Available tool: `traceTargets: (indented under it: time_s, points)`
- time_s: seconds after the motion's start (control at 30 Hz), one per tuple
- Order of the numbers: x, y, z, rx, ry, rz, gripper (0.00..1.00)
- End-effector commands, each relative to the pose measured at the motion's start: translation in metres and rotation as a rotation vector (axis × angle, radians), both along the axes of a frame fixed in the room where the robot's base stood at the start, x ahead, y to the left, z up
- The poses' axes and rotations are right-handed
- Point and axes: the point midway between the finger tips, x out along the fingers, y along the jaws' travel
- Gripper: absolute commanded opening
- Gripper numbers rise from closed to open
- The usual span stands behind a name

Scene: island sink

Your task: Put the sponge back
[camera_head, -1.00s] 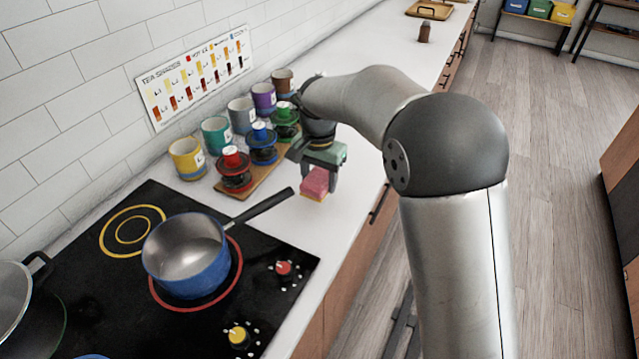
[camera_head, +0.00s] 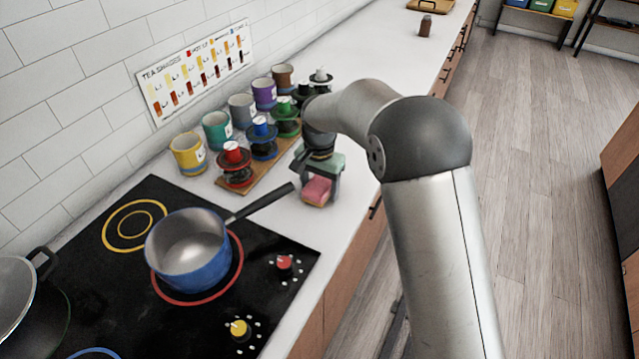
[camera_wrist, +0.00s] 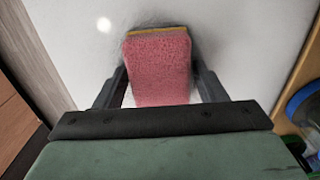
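The pink sponge (camera_head: 317,190) with a yellow-brown layer along its edge is between the two fingers of my gripper (camera_head: 318,183). It is over the white counter, right of the wooden rack and beyond the pan handle. In the wrist view, the sponge (camera_wrist: 160,68) fills the gap between the dark fingers of my gripper (camera_wrist: 160,85), which press close on both its sides. A dark shadow lies close around it on the counter. I cannot tell whether its underside touches the counter.
A wooden rack (camera_head: 243,196) with red, blue and green-topped holders stands left of my gripper, with several coloured mugs behind. A blue pan (camera_head: 187,262) sits on the black stove (camera_head: 110,290); its handle (camera_head: 262,203) points toward the sponge. The counter beyond is largely clear.

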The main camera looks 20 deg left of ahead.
Motion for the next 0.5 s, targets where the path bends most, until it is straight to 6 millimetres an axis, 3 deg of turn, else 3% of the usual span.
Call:
traceTargets:
  time_s: [0.3,0.5]
  points:
    - [0.000,0.000,0.002,0.000,0.000,0.000,0.74]
    - [0.001,0.001,0.022,0.002,-0.004,0.000,0.74]
